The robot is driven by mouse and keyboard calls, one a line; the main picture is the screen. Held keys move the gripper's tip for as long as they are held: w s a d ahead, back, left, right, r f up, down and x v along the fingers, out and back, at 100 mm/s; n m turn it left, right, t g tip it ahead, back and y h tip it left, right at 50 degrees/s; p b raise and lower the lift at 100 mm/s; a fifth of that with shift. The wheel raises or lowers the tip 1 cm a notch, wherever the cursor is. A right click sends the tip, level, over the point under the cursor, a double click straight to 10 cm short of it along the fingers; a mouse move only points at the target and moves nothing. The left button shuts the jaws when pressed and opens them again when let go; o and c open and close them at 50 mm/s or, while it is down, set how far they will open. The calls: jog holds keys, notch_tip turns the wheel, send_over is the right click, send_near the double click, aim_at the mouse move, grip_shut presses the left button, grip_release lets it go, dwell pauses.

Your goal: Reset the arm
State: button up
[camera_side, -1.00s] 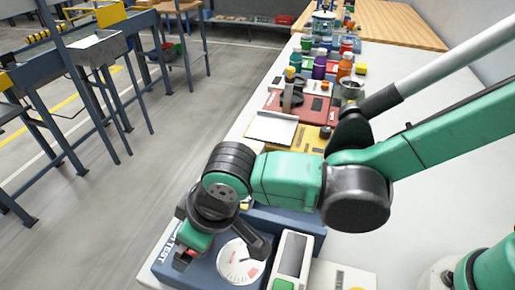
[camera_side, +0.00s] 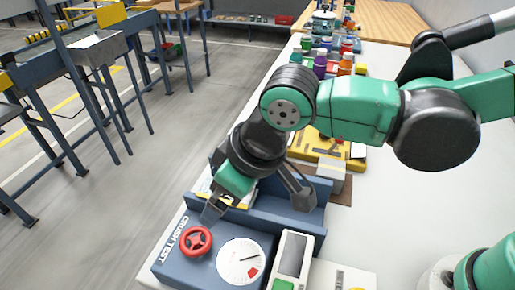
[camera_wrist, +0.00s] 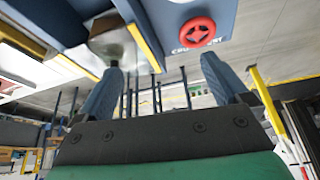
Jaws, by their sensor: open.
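My gripper (camera_side: 258,206) is open and empty, its two dark fingers spread wide. In the side view it hangs above and behind the blue crush-test box (camera_side: 207,265). The box carries a red handwheel (camera_side: 196,241) and a white round dial (camera_side: 241,261) with a red mark. The fingers appear clear of the handwheel. In the wrist view my gripper (camera_wrist: 160,66) has nothing between its fingers. The red handwheel (camera_wrist: 197,32) shows at the top, beyond the right finger.
A grey device with a screen (camera_side: 292,254) and green button stands right of the dial. A yellow tray (camera_side: 325,150) and several coloured bottles stand farther back on the white bench. Bare bench (camera_side: 400,215) lies to the right. A conveyor frame (camera_side: 70,100) stands across the floor.

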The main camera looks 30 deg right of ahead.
jog(key=d+r+m+t+h, duration=0.1)
jog(key=d+m, duration=0.6)
jog(key=d, duration=1.7)
jog(key=shift+s+d+r+t+h, duration=0.25)
jog(key=shift+s+r+t+h, duration=0.1)
jog(key=shift+t+h, duration=0.7)
